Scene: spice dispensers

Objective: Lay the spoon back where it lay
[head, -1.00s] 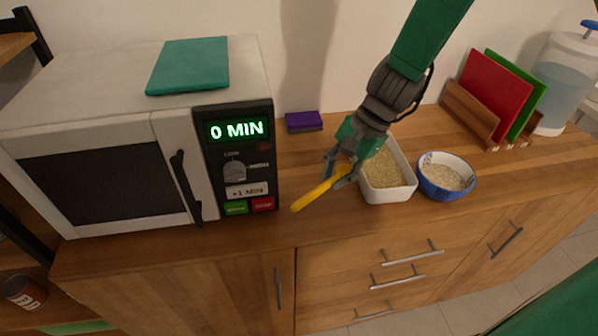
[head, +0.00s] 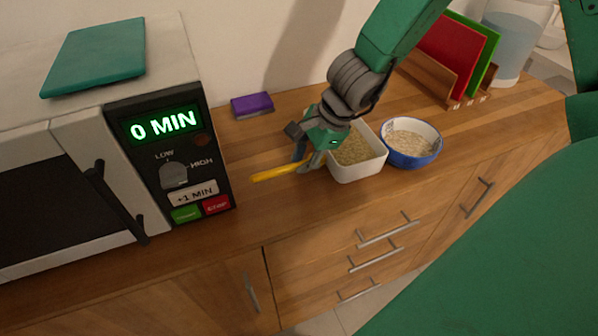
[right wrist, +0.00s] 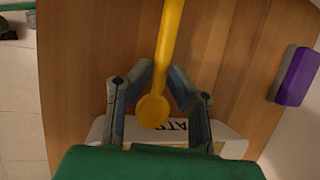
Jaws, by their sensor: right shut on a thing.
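The yellow spoon (head: 278,173) is in my right gripper (head: 306,163), just above the counter and left of the white oats box (head: 362,172). Its long end points left, towards the microwave, and looks nearly level. In the right wrist view the spoon (right wrist: 168,45) runs between the two fingers of the gripper (right wrist: 158,74), with a rounded end near the palm. Whether the spoon touches the counter cannot be told. The oats box also shows in the right wrist view (right wrist: 232,147), partly hidden by my gripper. My left gripper is not in view.
A blue bowl of pale grains (head: 412,158) stands right of the oats box. The microwave (head: 215,165) stands at the left, and a purple sponge (head: 252,104) lies behind. A rack with red and green boards (head: 450,55) is at the back right. Counter in front of the spoon is clear.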

